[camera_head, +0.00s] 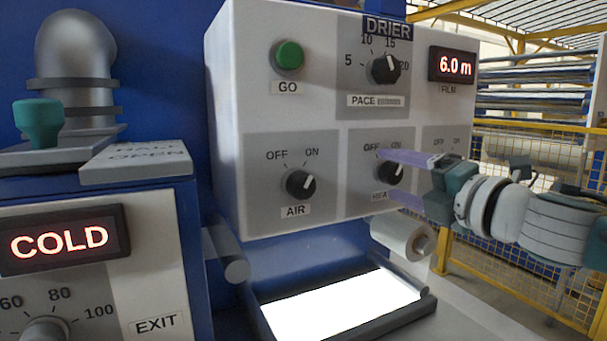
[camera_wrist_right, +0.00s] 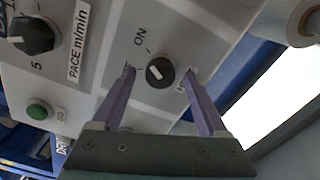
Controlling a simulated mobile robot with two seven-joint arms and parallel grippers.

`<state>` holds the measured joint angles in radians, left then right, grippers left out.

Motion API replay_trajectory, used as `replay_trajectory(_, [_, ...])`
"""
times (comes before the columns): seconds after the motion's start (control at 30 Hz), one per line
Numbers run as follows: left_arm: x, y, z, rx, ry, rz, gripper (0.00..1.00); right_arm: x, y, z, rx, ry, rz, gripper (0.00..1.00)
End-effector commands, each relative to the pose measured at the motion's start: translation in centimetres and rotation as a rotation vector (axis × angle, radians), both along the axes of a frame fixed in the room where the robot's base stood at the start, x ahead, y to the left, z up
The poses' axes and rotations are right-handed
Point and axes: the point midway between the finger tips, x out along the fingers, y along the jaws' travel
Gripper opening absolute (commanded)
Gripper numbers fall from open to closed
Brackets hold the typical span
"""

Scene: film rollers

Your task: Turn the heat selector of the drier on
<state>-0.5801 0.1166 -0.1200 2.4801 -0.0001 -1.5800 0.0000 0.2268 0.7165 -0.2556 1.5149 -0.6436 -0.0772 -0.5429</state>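The heat selector (camera_head: 390,173) is a round black knob with a white mark on the drier's front panel, under OFF and ON labels. Part of the HEAT label is hidden by a finger. My left gripper is out of view.
The air knob (camera_head: 300,184) is left of the heat selector. The pace knob (camera_head: 383,69) and green GO button (camera_head: 288,55) are above. A white film roll (camera_head: 402,236) and a bright lit panel (camera_head: 340,302) are below. A yellow fence (camera_head: 520,235) stands behind my right arm.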

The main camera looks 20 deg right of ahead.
Motion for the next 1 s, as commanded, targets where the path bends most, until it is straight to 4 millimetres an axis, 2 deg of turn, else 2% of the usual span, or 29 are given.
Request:
replay_trajectory(0.2, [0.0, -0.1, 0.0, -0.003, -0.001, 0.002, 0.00, -0.1, 0.0, 0.0, -0.001, 0.000, 0.000, 0.76])
replay_trajectory(0.33, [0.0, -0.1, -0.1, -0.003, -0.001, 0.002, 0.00, -0.9, -0.1, -0.2, -0.001, 0.002, 0.000, 0.76])
replay_trajectory(0.8, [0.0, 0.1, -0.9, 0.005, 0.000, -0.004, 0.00, -7.9, -0.5, -0.2, -0.001, 0.004, 0.002, 0.76])
replay_trajectory(1.0, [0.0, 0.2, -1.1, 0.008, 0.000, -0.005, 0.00, -9.5, -0.7, -0.1, 0.000, 0.001, 0.000, 0.76])
